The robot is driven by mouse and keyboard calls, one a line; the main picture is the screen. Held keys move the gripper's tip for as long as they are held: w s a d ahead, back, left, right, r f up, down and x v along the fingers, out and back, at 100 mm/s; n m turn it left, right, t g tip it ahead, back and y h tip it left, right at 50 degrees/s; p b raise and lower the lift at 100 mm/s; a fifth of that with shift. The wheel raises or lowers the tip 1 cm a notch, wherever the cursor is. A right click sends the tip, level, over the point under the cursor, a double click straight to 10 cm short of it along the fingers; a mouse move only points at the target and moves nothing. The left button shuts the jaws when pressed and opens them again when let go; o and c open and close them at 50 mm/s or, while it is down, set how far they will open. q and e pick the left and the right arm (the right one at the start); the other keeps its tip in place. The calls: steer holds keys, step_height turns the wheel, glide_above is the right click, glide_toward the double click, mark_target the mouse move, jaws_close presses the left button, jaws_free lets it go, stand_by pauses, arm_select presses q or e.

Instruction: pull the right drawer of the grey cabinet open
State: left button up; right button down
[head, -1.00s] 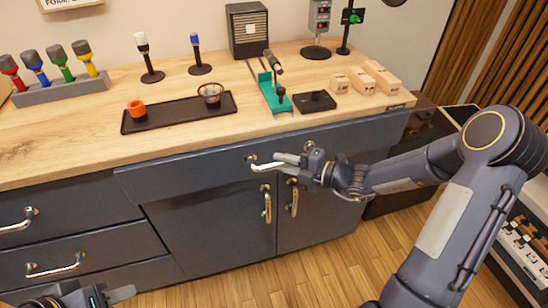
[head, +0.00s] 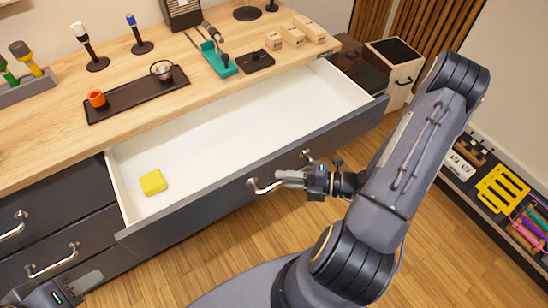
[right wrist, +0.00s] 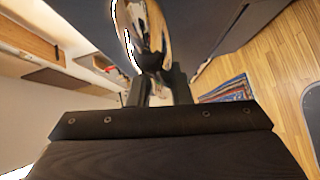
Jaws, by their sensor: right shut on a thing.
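The grey cabinet's right drawer (head: 250,165) is pulled well out, with its white inside (head: 240,122) in plain view. A yellow block (head: 153,182) lies in it near the left end. My right gripper (head: 281,179) is shut on the drawer's metal handle (head: 262,187) at the front panel. In the right wrist view the shiny handle (right wrist: 147,35) sits between the fingers. My left gripper (head: 82,284) is at the lower left, away from the drawer and partly cut off by the frame; its finger gap is not clear.
The wooden worktop (head: 60,140) above carries a dark tray (head: 135,97) with an orange cup (head: 96,98) and a small bowl, a teal tool (head: 219,60) and wooden blocks. Smaller closed drawers (head: 50,240) are at the left. Wooden floor (head: 420,230) is open at the right.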

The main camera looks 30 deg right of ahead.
steer(key=shift+s, duration=1.8)
steer(key=shift+d, duration=0.1)
steer(key=c, duration=1.3)
jaws_free()
steer(key=v, duration=0.7)
steer(key=shift+s+d, duration=0.3)
